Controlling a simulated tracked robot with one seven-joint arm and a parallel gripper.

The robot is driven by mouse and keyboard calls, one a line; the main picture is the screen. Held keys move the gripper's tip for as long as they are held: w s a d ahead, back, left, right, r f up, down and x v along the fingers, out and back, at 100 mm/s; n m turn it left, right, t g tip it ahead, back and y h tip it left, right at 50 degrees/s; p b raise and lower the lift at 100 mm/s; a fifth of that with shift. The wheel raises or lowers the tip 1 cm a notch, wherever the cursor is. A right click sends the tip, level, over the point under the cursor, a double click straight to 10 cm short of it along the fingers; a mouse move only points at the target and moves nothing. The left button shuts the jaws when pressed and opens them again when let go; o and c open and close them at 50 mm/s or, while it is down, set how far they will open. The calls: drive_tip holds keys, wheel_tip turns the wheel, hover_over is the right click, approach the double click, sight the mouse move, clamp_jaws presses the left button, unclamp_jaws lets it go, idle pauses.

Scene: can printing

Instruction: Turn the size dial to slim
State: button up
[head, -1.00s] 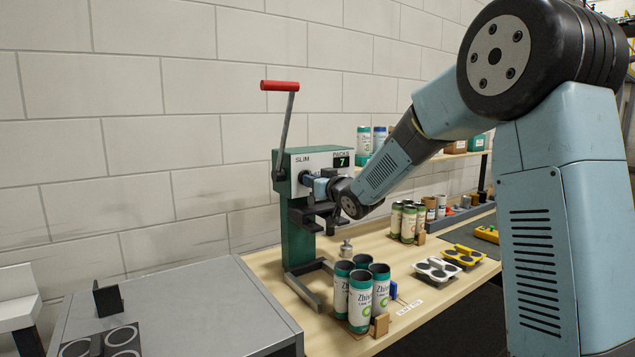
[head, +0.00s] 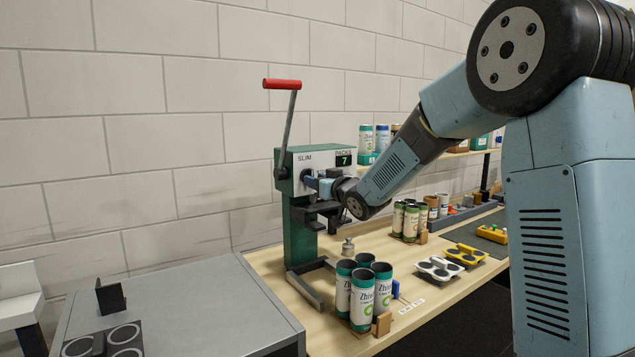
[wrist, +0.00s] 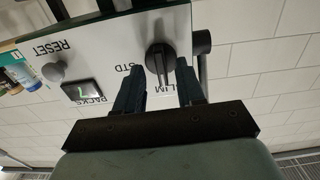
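The size dial (wrist: 158,58) is a round black knob with a raised bar on the press's white panel (wrist: 105,50). In the wrist view the panel is upside down. The bar's lower end points close to the SLIM label (wrist: 174,89), which a finger partly covers. The STD label (wrist: 127,68) is to its left. My gripper (wrist: 160,74) is open, one blue finger on each side of the dial, with visible gaps. In the head view my gripper (head: 321,184) is at the panel of the green press (head: 299,235), and the dial is mostly hidden.
A red-handled lever (head: 282,85) rises at the press's left. The panel has a RESET knob (wrist: 54,71) and a PACKS display (wrist: 83,91). Several cans (head: 362,300) stand on the wooden bench (head: 425,305) below. A grey table (head: 210,310) is at front left.

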drive_tip(key=v, duration=1.2)
drive_tip(key=shift+s+d, duration=0.15)
